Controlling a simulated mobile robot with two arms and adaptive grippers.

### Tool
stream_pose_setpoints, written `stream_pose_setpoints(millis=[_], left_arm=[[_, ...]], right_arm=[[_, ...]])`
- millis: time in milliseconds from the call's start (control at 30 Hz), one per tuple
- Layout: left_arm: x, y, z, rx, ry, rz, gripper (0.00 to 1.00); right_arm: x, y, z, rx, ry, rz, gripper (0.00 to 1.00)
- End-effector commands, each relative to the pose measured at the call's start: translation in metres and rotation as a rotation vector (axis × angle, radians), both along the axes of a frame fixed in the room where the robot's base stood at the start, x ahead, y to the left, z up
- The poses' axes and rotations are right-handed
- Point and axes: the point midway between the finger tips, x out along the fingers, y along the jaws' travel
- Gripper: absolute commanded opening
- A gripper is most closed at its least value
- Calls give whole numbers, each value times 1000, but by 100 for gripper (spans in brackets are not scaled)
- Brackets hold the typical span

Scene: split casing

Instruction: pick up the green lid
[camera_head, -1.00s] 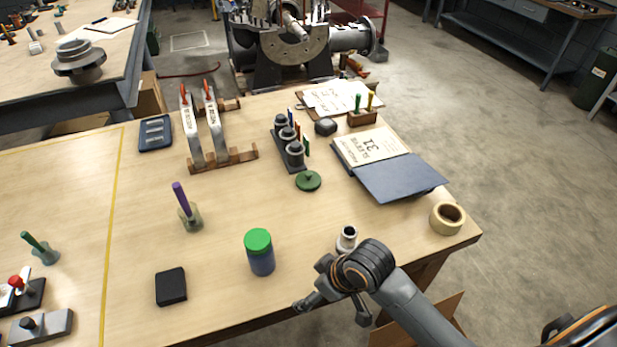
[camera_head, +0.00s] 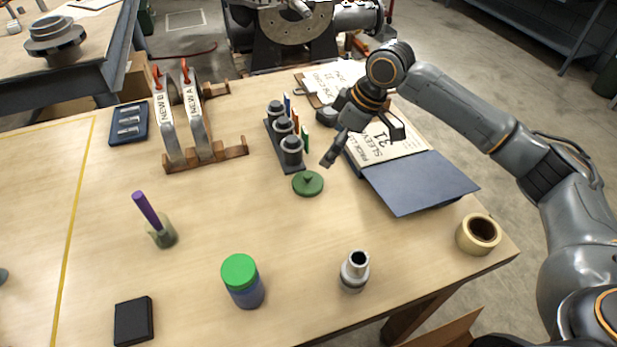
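A round dark green lid (camera_head: 308,183) with a small raised knob lies flat on the wooden table, just in front of a dark rack. My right gripper (camera_head: 364,148) hangs above the open book, to the right of and beyond the lid. Its fingers are spread, with nothing between them, and it is apart from the lid. A blue jar (camera_head: 246,294) with a bright green cap (camera_head: 239,270) stands nearer the front edge. My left gripper is not in view.
The dark rack (camera_head: 289,147) with several grey cylinders stands behind the lid. The open book (camera_head: 420,182) lies to its right. A metal fitting (camera_head: 354,272) and a tape roll (camera_head: 478,234) are near the front right.

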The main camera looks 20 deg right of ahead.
Motion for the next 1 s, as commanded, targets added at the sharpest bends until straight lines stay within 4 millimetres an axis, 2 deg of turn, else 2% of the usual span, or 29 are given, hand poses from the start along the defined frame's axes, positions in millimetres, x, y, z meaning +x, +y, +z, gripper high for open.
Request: stream_pose_setpoints(millis=[333, 633, 833, 1000], left_arm=[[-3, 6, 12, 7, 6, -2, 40], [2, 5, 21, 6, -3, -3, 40], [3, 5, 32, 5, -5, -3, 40], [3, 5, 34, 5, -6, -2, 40]], right_arm=[[14, 21, -58, 1, 3, 1, 99], [19, 31, -80, 0, 1, 3, 99], [24, 42, -108, 0, 1, 0, 99], [27, 46, -120, 1, -1, 1, 99]])
